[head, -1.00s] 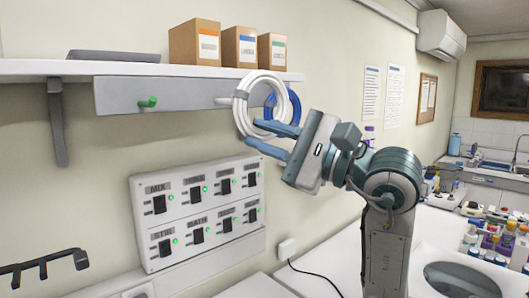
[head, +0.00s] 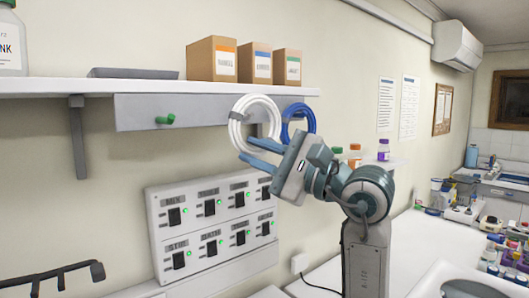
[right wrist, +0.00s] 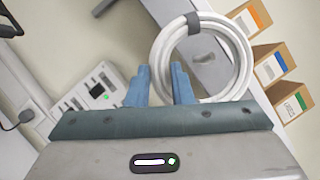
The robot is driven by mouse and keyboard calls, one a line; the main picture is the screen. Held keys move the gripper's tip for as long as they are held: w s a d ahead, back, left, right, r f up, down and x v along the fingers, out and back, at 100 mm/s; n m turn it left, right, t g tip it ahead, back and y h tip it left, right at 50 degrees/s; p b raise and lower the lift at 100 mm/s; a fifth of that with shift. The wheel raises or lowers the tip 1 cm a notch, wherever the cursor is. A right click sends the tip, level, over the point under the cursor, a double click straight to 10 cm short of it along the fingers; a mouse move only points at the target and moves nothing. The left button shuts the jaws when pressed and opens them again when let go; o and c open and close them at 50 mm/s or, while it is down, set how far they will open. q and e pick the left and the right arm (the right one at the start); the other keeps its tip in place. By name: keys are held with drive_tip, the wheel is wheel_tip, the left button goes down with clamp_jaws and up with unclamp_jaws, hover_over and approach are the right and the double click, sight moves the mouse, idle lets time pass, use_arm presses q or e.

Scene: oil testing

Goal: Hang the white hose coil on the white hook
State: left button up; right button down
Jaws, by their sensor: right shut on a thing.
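The white hose coil (head: 233,130) is upright in front of the grey rail (head: 190,108) under the shelf, left of the blue coil, with a grey band at its upper left. It also shows in the right wrist view (right wrist: 242,62). My right gripper (head: 256,154) is shut on the coil's lower rim; in the right wrist view its blue fingers (right wrist: 160,82) straddle the tube. The white hook cannot be made out behind the coil, so I cannot tell whether the coil bears on it. My left gripper is not in view.
A blue coil (head: 311,118) hangs close to the right of the white one. A green hook (head: 165,119) on the rail is bare. The shelf (head: 150,87) with cardboard boxes (head: 212,58) is just above. A switch panel (head: 215,222) is below.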

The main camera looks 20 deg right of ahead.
drive_tip(key=shift+w+a, duration=0.2)
drive_tip(key=shift+w, duration=0.3)
drive_tip(key=shift+w+a, duration=0.15)
drive_tip(key=shift+w, duration=0.35)
drive_tip(key=shift+w+a+f+b, duration=0.25)
drive_tip(key=shift+w+f+b, duration=0.25)
drive_tip(key=shift+w+f, duration=0.2)
drive_tip(key=c, duration=1.2)
unclamp_jaws()
